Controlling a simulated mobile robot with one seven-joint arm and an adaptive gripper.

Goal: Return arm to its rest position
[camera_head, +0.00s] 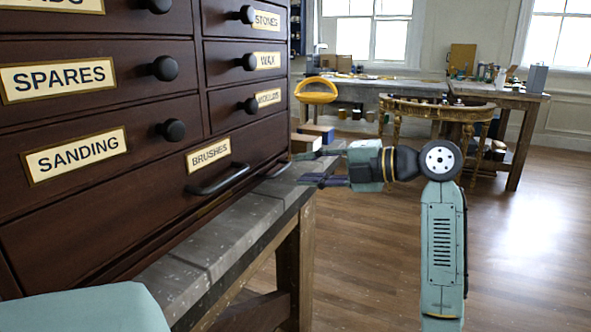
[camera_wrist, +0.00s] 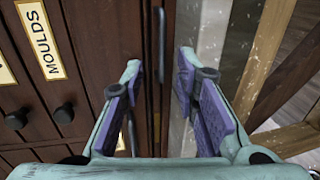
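My gripper (camera_head: 318,166) is at the right end of the dark wooden drawer cabinet (camera_head: 100,219), just above the edge of the grey bench. Its two fingers point left toward the cabinet and are apart, with nothing between them. In the wrist view my gripper (camera_wrist: 158,95) shows its purple finger pads spread, with the cabinet's edge and a dark handle (camera_wrist: 161,45) beyond the gap. My arm (camera_head: 441,240) rises on the right and bends level toward the cabinet. The drawers I see look shut, including the wide BRUSHES drawer (camera_head: 130,235) with its bar handle.
The grey bench (camera_head: 225,230) carries the cabinet. A yellow stool (camera_head: 316,92), a gilt console (camera_head: 440,108) and workbenches stand behind. The wooden floor (camera_head: 530,240) at right is clear.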

